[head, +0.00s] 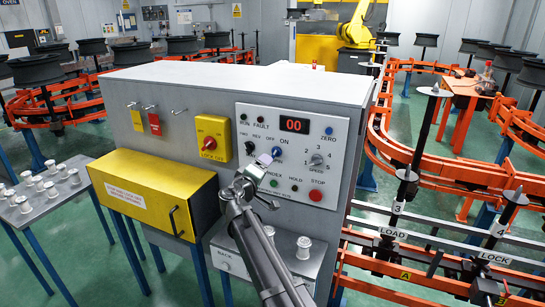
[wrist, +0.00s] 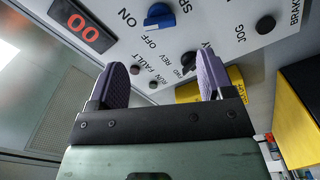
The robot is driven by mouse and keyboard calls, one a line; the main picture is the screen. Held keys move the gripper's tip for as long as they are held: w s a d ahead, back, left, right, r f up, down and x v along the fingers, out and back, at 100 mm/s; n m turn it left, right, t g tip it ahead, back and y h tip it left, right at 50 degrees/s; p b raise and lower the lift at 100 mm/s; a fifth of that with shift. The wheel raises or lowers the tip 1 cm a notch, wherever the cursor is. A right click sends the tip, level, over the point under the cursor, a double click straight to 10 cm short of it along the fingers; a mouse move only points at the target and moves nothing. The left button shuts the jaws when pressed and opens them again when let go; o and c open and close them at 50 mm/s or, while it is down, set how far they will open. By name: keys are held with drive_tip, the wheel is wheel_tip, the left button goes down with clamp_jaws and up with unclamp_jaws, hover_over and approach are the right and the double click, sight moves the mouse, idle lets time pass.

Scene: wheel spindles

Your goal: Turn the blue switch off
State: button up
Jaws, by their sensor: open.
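The blue switch (head: 277,152) is a rotary knob on the grey control panel, under the OFF and ON labels. It also shows at the top of the wrist view (wrist: 160,17), with OFF and ON printed beside it. I cannot tell for sure which label it points to. My gripper (head: 263,165) is in front of the panel, just below and left of the blue switch in the head view. In the wrist view my gripper (wrist: 162,76) is open and empty, its two purple-padded fingers apart. The blue switch lies beyond the gap between the fingers.
A black FWD/REV knob (head: 251,148) sits left of the blue switch. A red display (head: 294,125) reads 00 above. The speed knob (head: 316,160) and red stop button (head: 316,195) are to the right. A yellow box (head: 150,190) juts out at left.

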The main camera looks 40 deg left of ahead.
sight(274, 155)
drive_tip(key=x, duration=0.9)
drive_tip(key=shift+w, duration=0.45)
drive_tip(key=c, duration=0.9)
drive_tip(key=shift+n, duration=0.3)
drive_tip(key=n, duration=0.9)
drive_tip(key=shift+n, duration=0.3)
drive_tip(key=o, duration=0.9)
